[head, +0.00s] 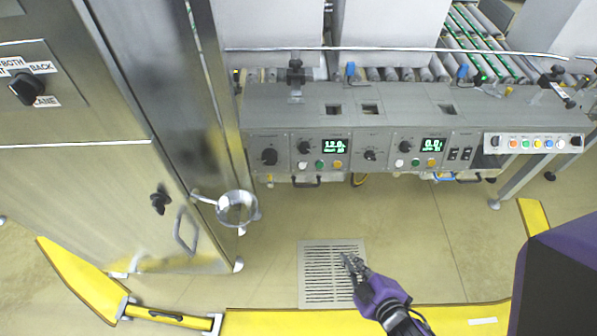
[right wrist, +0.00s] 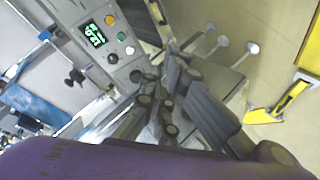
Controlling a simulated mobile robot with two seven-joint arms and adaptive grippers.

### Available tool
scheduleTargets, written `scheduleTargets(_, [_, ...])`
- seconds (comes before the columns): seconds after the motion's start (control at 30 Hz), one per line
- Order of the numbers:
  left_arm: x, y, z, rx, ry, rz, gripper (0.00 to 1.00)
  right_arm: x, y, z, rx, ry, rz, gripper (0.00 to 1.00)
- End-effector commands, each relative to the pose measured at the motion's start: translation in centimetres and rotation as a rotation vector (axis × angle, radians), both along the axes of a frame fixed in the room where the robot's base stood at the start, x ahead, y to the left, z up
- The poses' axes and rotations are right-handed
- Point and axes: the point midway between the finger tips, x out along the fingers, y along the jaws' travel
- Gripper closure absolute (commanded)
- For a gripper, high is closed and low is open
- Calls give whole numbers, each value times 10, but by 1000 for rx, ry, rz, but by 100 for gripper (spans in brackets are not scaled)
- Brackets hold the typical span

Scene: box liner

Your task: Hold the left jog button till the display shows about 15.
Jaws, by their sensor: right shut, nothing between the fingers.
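A grey control panel (head: 375,150) runs along the front of the machine. Its left display (head: 335,146) reads about 12 or 13; the last digits are blurred. The right display (head: 432,145) reads about 0.0. Below the left display are a white button (head: 302,165), a green button (head: 319,164) and an orange button (head: 338,165); I cannot read which is the jog button. My right gripper (head: 347,257) is shut and empty, in front of and below the panel, apart from the buttons. The right wrist view shows its fingers (right wrist: 160,75) near the left display (right wrist: 94,34).
A steel cabinet (head: 80,150) stands on the left, with a round metal cup-like part (head: 237,207) sticking out. A floor grate (head: 318,275) and yellow floor barriers (head: 75,278) lie in front. Rollers (head: 480,50) run behind the panel.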

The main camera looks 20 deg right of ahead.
Motion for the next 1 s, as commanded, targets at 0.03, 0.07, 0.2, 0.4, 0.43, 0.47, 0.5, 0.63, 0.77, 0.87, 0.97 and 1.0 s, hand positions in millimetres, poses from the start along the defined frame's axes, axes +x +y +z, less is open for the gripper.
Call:
scheduleTargets(0.03, [-11,2,-31,4,24,-3,74,28,2,-26,-89,-61,79,100])
scheduleTargets(0.07, [-11,3,-39,5,25,-3,74,46,4,-29,-146,-106,128,100])
scheduleTargets(0.2, [-1,8,-75,14,11,-7,74,129,19,-37,-418,-321,338,100])
scheduleTargets(0.4, [16,8,-117,16,-3,-10,74,216,47,-40,-746,-568,558,100])
scheduleTargets(0.43, [18,7,-121,16,-4,-9,74,225,50,-41,-782,-593,580,100])
scheduleTargets(0.47, [19,7,-125,14,-5,-9,74,232,53,-41,-817,-617,600,100])
scheduleTargets(0.5, [21,6,-129,13,-4,-7,74,241,57,-40,-855,-644,624,100])
scheduleTargets(0.63, [25,4,-136,10,-7,1,74,258,63,-39,-933,-695,668,100])
scheduleTargets(0.77, [29,4,-133,9,-17,2,74,262,65,-36,-953,-711,679,100])
scheduleTargets(0.87, [31,4,-130,9,-22,2,74,262,65,-34,-953,-711,678,100])
scheduleTargets(0.97, [30,5,-130,10,-20,1,74,261,65,-34,-952,-710,678,100])
scheduleTargets(1.0, [28,5,-131,12,-18,0,74,261,65,-35,-951,-710,677,100])
